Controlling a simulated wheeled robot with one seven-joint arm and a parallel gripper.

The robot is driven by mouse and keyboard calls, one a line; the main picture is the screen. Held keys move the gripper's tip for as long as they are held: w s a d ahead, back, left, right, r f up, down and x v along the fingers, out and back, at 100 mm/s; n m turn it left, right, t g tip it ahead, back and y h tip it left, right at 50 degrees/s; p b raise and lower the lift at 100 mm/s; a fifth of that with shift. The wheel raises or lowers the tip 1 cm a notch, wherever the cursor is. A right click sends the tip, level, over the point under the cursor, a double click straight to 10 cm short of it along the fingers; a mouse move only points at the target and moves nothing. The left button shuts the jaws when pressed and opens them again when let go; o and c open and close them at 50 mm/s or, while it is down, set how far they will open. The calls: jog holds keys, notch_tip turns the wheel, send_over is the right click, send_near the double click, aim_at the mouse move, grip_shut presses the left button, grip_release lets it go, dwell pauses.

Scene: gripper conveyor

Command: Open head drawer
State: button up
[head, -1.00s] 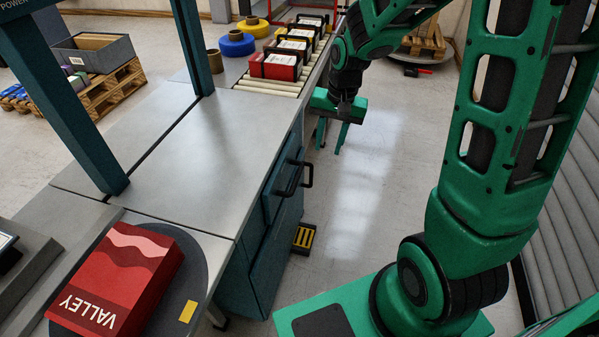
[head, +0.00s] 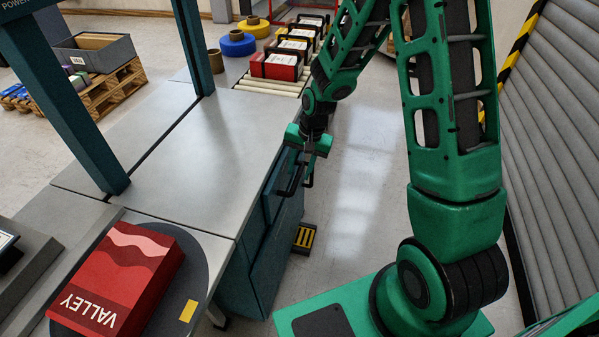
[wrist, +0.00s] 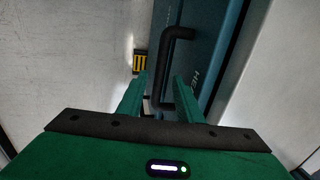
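The head drawer (wrist: 210,50) is a teal front with partly visible lettering, set in the side of the grey-topped bench. Its black bar handle (wrist: 167,60) shows in the wrist view, running between my two green fingers. In the head view the handle (head: 291,180) is partly hidden by my gripper. My gripper (wrist: 158,95) is open, with the fingers on either side of the handle and a gap visible between them. In the head view my gripper (head: 300,172) is at the bench's right side, by the handle. The drawer looks closed.
The grey bench top (head: 190,170) lies left of my gripper. A red VALLEY box (head: 118,275) lies on a dark round plate at the near left. A yellow-striped pedal (head: 305,237) stands on the floor below. Boxes on rollers (head: 280,66) are behind. Floor to the right is clear.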

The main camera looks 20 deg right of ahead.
jog(key=shift+w+a+f, duration=0.1)
jog(key=shift+a+f, duration=0.05)
jog(key=shift+f, duration=0.7)
